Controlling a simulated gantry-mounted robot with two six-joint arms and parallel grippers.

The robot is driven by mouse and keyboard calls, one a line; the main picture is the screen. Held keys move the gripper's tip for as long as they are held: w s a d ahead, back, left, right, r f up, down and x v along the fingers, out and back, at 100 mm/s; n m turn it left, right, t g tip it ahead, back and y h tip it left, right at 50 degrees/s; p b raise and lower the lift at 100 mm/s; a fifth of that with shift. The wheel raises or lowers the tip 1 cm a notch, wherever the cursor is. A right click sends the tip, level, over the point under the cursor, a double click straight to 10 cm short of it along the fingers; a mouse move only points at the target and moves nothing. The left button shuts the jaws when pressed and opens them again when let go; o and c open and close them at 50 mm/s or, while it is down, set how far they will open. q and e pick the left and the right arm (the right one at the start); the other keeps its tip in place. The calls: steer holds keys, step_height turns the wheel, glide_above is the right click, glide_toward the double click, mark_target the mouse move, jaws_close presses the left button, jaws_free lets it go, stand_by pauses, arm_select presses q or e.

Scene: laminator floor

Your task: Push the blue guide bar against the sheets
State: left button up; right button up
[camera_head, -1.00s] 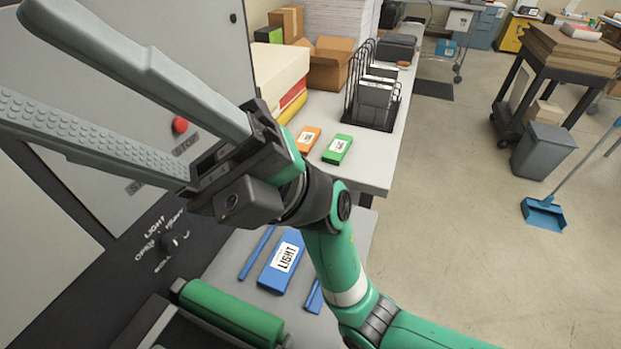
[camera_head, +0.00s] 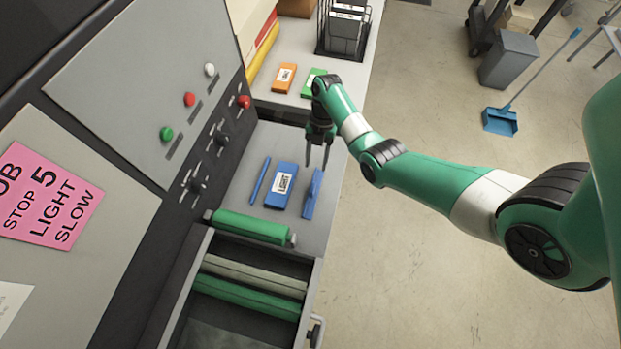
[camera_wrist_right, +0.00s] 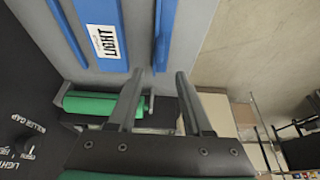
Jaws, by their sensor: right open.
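The sheets appear as a blue pack labelled LIGHT (camera_head: 281,186), flat on the grey feed table. A thin blue bar (camera_head: 261,180) lies apart on its left. A blue guide bar with a raised part (camera_head: 313,194) lies on its right, with a narrow gap to the pack. My right gripper (camera_head: 317,166) is open, pointing down just above the far end of this right bar. In the right wrist view, the bar (camera_wrist_right: 162,36) runs toward the space between the open fingertips (camera_wrist_right: 159,74); contact cannot be told. My left gripper is not in view.
A green roller (camera_head: 250,227) lies across the table's near end, with more rollers in the machine below. The control panel with knobs (camera_head: 192,180) rises at left. Orange (camera_head: 284,78) and green (camera_head: 309,84) packs lie on the bench behind. Open floor is at right.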

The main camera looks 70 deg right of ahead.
mark_target(312, 187)
steer(key=b+x, duration=0.3)
steer(key=x, duration=0.8)
steer(key=shift+a+f+b, duration=0.1)
steer(key=shift+f+b, duration=0.15)
steer(key=shift+b, duration=0.15)
steer(key=shift+w, duration=0.1)
jaws_close()
stand_by(0.6)
